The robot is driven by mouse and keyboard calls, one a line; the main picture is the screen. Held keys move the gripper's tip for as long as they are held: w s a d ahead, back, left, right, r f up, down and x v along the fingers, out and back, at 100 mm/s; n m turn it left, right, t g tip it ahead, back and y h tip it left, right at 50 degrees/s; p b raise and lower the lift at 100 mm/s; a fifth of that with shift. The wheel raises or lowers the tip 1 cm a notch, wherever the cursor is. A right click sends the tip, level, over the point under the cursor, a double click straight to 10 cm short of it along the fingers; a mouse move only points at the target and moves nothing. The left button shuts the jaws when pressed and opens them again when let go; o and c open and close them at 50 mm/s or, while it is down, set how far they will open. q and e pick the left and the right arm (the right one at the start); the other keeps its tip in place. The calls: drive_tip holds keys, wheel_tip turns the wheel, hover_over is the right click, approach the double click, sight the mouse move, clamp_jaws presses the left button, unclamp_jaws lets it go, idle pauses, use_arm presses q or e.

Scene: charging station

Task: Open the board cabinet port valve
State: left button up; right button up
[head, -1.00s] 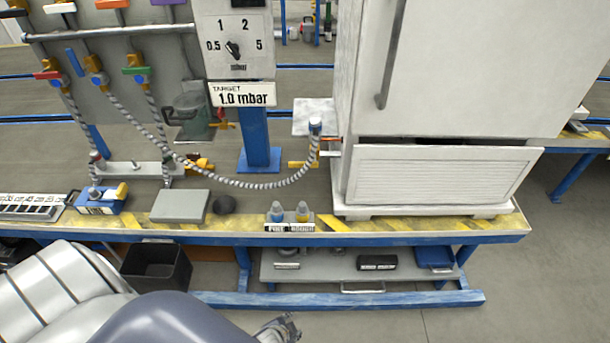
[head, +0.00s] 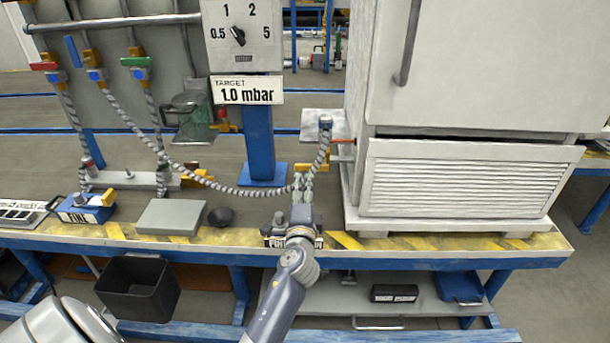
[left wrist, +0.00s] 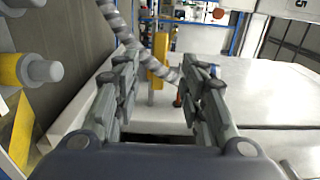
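The cabinet port valve has a yellow handle (head: 307,167), low on the striped hose's end beside the white cabinet's left side. The handle also shows in the left wrist view (left wrist: 160,54), upright in that picture between the open fingers and beyond them. The hose (head: 240,191) runs from the left to a grey-blue fitting above the handle. My left gripper (head: 303,178) is just in front of and below the handle and partly covers that area. Its fingers stand apart in the left wrist view (left wrist: 162,72) with nothing between them. Whether a finger touches the handle cannot be told. My right gripper is out of view.
The white cabinet (head: 455,185) stands close on the right. A gauge panel (head: 242,38) and a target sign (head: 247,91) stand behind.

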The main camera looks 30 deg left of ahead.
sight(305, 169)
use_arm(q)
drive_tip(key=x, duration=0.8)
drive_tip(key=shift+w+a+b, duration=0.1)
drive_tip(key=shift+w+b, duration=0.2)
drive_tip(key=shift+b, duration=0.05)
drive_tip(key=shift+x, duration=0.9)
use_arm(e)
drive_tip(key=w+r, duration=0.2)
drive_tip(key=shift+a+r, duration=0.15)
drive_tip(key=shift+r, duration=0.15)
use_arm(q)
clamp_jaws()
